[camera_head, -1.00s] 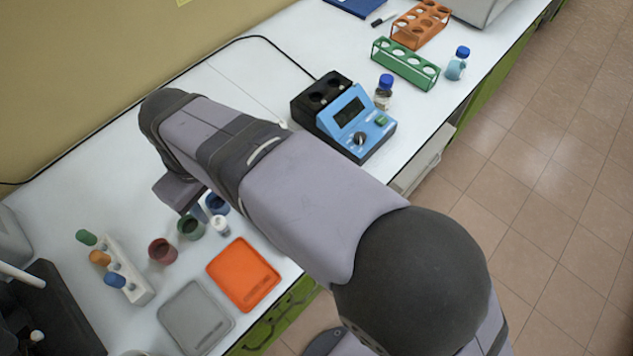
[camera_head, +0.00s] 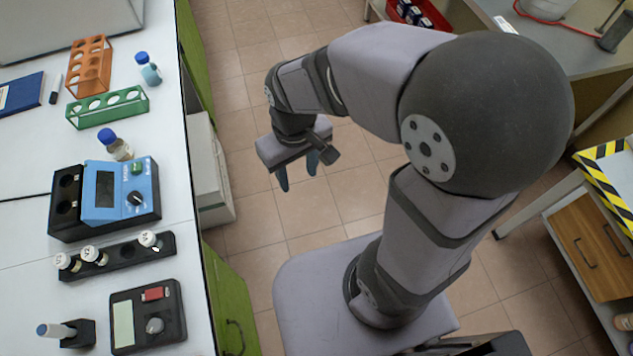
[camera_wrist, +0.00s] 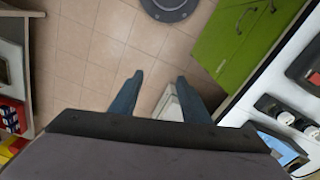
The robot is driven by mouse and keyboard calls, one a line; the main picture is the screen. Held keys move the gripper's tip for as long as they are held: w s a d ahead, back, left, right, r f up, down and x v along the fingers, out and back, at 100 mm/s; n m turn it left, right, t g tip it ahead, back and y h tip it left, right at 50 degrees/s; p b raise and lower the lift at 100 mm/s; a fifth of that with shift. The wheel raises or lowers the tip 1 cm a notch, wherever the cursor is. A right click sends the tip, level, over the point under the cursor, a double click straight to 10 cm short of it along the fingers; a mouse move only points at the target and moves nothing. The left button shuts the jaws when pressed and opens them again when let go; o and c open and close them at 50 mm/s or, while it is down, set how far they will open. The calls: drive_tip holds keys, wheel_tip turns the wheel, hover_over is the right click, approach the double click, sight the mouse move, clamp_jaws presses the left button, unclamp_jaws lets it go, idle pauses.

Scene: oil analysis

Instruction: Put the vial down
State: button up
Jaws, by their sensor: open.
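My gripper (camera_head: 298,171) is open and empty, with its two blue-grey fingers pointing down over the tiled floor, apart from the bench. Several vials stand on the bench at left. A blue-capped vial (camera_head: 115,146) stands by the blue meter, and another with light blue liquid (camera_head: 149,70) stands by the green rack. White-capped vials (camera_head: 94,256) sit in a black holder (camera_head: 126,262). I cannot tell which vial is the task's.
The white bench (camera_head: 25,155) holds a blue meter (camera_head: 118,190), a green rack (camera_head: 105,108), an orange rack (camera_head: 90,65) and a black scale-like device (camera_head: 147,316). A second bench with a striped edge (camera_head: 605,150) and wooden drawer (camera_head: 592,245) stands at right. Open floor lies between.

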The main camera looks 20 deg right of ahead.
drive_tip(key=s+d+f+m, duration=0.1)
drive_tip(key=s+d+m, duration=0.2)
drive_tip(key=d, duration=0.4)
drive_tip(key=shift+s+d+f, duration=0.2)
drive_tip(key=shift+s+f, duration=0.15)
drive_tip(key=shift+s, duration=0.35)
drive_tip(key=shift+c, duration=1.1)
